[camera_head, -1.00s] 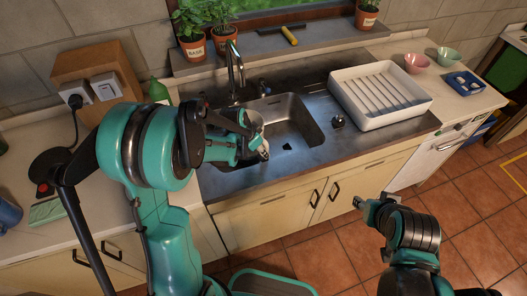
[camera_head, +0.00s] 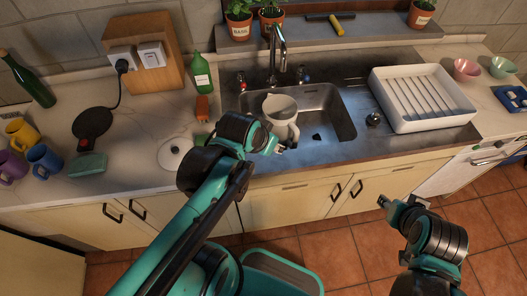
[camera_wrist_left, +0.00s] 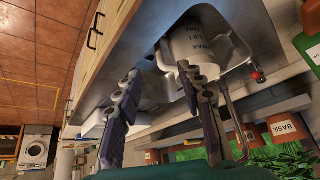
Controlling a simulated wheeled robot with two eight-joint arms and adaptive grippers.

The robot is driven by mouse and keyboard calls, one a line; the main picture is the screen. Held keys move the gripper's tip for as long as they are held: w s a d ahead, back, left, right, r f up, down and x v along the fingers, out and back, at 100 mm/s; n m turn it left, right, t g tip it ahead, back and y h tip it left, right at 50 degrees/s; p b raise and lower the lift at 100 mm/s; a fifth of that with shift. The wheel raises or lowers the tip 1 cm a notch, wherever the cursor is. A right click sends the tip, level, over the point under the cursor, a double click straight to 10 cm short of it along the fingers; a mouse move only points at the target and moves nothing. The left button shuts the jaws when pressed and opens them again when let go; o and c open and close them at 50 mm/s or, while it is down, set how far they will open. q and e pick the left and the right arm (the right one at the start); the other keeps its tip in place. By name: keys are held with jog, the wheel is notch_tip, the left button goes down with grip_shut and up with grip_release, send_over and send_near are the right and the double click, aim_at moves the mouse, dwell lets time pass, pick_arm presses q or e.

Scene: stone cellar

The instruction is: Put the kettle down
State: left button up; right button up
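The pale grey kettle (camera_head: 279,107), its top open, is in the sink basin under the tap, its handle (camera_head: 294,131) toward the front right. Whether its bottom touches the basin is hidden. My left gripper (camera_head: 279,147) is at the sink's front edge, close to the handle. In the left wrist view its two fingers (camera_wrist_left: 160,88) are spread apart, one overlapping the kettle body (camera_wrist_left: 193,45); no grip on the handle shows. A black round base (camera_head: 92,121) with a red switch lies on the left counter. My right gripper (camera_head: 384,202) is away in front of the cupboards; its fingers are too small to judge.
A white round lid (camera_head: 174,153) lies left of the sink. A green bottle (camera_head: 201,73) and several mugs (camera_head: 45,160) stand on the left counter. A white dish rack (camera_head: 424,98) stands right of the sink.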

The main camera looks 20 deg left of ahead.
pick_arm(q)
jog(key=s+n, duration=0.1)
jog(key=s, duration=0.2)
jog(key=shift+s+a+t, duration=0.15)
jog(key=shift+s+t, duration=0.25)
notch_tip(320, 180, down, 2)
jog(key=b, duration=0.2)
jog(key=shift+f+b, duration=0.25)
jog(key=shift+b, duration=0.05)
jog(key=shift+o, duration=0.3)
